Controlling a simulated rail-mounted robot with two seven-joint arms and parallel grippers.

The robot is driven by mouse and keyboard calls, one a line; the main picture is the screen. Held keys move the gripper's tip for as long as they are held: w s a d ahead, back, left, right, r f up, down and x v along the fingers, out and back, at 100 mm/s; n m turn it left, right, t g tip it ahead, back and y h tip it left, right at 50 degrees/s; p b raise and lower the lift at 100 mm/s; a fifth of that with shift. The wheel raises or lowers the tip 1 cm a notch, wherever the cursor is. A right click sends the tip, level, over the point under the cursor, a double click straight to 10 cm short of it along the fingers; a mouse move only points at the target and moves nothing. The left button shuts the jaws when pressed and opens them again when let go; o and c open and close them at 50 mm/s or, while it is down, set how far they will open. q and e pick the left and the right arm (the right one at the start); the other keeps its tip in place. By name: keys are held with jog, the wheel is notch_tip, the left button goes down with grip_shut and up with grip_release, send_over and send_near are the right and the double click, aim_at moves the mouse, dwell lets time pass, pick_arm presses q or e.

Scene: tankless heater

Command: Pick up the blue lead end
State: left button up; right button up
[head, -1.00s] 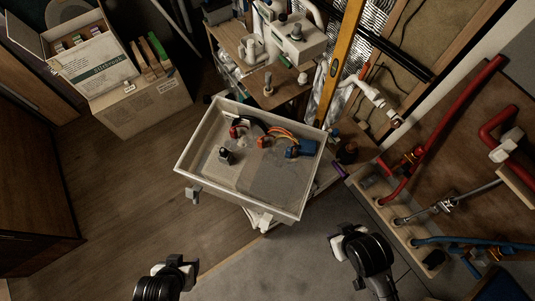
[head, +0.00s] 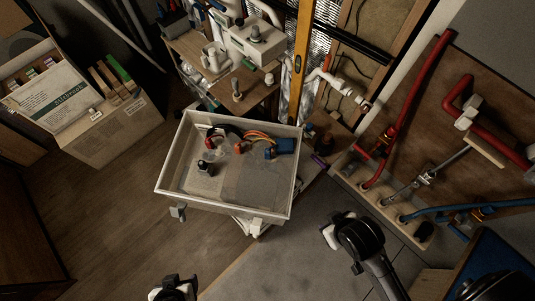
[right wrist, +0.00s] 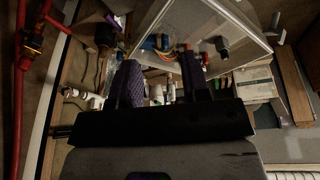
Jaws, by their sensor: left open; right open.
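The blue lead end (head: 270,153) lies in the pale tray (head: 222,208), beside a blue block (head: 286,146) with orange and yellow wires. A red lead end (head: 209,143) and an orange-red one (head: 240,147) lie to its left. My left gripper (head: 166,293) is at the bottom edge, partly cut off, in front of the tray and apart from it. My right gripper (head: 330,236) is to the right of the tray's near corner, empty. In the right wrist view, its two dark fingers (right wrist: 158,68) are apart, with the tray and coloured leads (right wrist: 163,47) beyond them.
A dark-capped part (head: 206,167) also lies in the tray. A cardboard box (head: 112,125) stands at the left. Red pipes (head: 405,105) and a blue pipe (head: 460,210) run along the right. A yellow level (head: 301,60) stands behind the tray.

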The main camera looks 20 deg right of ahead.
jog(key=o, duration=0.4)
jog(key=shift+a, duration=0.1)
jog(key=shift+c, duration=0.2)
jog(key=shift+w, duration=0.1)
